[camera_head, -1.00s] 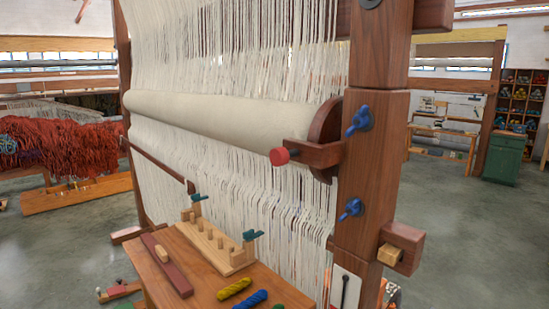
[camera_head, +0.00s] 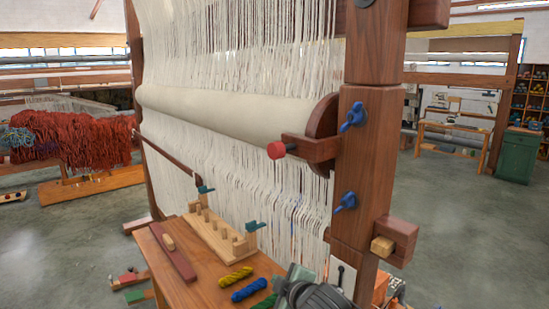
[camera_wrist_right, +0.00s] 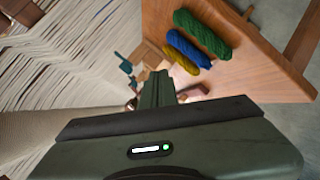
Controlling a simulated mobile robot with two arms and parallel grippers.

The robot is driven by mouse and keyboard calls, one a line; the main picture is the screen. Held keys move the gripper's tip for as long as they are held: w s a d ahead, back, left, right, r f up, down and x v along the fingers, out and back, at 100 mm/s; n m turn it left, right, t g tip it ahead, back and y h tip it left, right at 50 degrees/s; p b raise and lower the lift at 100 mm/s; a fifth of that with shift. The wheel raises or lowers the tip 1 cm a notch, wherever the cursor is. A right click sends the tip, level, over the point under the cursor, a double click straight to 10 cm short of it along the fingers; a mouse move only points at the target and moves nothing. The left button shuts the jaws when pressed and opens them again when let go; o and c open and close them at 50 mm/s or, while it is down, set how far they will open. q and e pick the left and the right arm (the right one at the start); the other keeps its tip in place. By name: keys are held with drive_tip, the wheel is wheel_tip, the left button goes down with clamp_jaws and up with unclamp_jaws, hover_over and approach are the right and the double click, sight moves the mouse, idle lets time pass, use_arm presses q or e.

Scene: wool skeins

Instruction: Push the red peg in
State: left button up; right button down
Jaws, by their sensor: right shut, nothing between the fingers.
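The red peg (camera_head: 276,150) has a round red head and sticks out to the left of a dark wooden bracket (camera_head: 315,151) on the loom's right post. A short length of shaft shows between its head and the bracket. My right gripper (camera_head: 296,274) is at the bottom of the head view, well below the peg and near the bench's right end. In the right wrist view its dark green fingers (camera_wrist_right: 158,88) are together with nothing between them. The peg cannot be made out in the wrist view. My left gripper is not in view.
A wooden bench (camera_head: 200,285) below holds a peg rack (camera_head: 222,240) and yellow, blue and green skeins (camera_head: 249,289). Blue wing knobs (camera_head: 353,114) stick out of the post (camera_head: 360,180). The space in front of the peg is clear.

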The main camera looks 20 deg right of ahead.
wheel_tip(320, 180, up, 19)
drive_tip(key=s+a+n+t, duration=0.1)
drive_tip(key=a+n+t, duration=0.1)
drive_tip(key=n+t, duration=0.15)
drive_tip(key=n+t+y, duration=0.1)
drive_tip(key=n+t, duration=0.1)
drive_tip(key=n, duration=0.3)
approach(272, 158)
drive_tip(key=s+a, duration=0.5)
drive_tip(key=shift+m, duration=0.25)
drive_tip(key=w+d+p, duration=0.1)
drive_tip(key=w, duration=0.3)
drive_tip(key=w+d+p, duration=0.1)
drive_tip(key=w, duration=0.2)
drive_tip(key=w+d+r+p, duration=0.1)
drive_tip(key=w+p, duration=0.1)
drive_tip(key=w, duration=0.2)
drive_tip(key=shift+w+d, duration=0.15)
drive_tip(key=shift+w, duration=0.2)
drive_tip(key=shift+w, duration=0.1)
